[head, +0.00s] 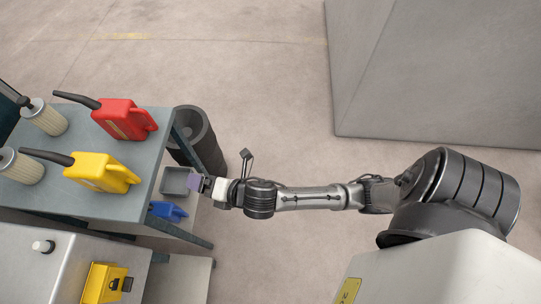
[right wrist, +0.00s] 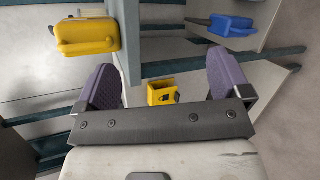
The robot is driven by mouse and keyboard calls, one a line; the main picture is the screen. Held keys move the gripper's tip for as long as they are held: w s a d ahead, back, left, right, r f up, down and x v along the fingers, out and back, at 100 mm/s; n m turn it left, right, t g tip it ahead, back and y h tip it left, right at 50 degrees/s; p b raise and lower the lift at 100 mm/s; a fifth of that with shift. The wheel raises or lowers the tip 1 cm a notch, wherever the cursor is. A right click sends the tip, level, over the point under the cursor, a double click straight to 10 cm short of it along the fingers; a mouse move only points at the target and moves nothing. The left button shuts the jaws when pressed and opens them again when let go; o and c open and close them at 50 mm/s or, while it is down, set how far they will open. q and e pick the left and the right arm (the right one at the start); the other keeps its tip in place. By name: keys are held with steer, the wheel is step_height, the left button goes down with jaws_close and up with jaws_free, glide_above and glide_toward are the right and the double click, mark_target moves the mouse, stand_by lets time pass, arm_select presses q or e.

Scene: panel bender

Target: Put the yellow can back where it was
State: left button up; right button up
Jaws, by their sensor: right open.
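The yellow can (head: 102,173), with a dark spout pointing left, stands on the grey table top beside the red can (head: 124,119). In the right wrist view, the yellow can (right wrist: 87,37) shows at upper left, outside the jaws. My right gripper (head: 197,184), with purple finger pads, is off the table's right edge, to the right of the yellow can and apart from it. In the right wrist view, the right gripper (right wrist: 166,80) is open, with nothing held between its pads. My left gripper is not in view.
Two pale cylindrical filters (head: 47,118) stand at the table's left. A dark bin (head: 203,140) stands behind the table's right end. A grey tray (head: 176,180) and a blue can (head: 168,211) sit lower down. A yellow box (head: 104,283) is on the front cabinet.

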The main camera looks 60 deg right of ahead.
steer(key=s+d+f+m+g, duration=0.2)
steer(key=s+f+m+g, duration=0.1)
steer(key=s+m, duration=0.4)
steer(key=s+d+f+m+g+h, duration=0.1)
steer(key=s+d+f+m+g, duration=0.1)
steer(key=s+m, duration=0.5)
steer(key=s+d+f+m+g+h, duration=0.1)
steer(key=s+d+f+m+g, duration=0.2)
steer(key=s+m, duration=0.4)
steer(key=shift+s+f+m+g, duration=0.35)
steer(key=shift+f+m+g, duration=0.15)
steer(key=shift+g, duration=0.5)
steer(key=shift+d, duration=0.1)
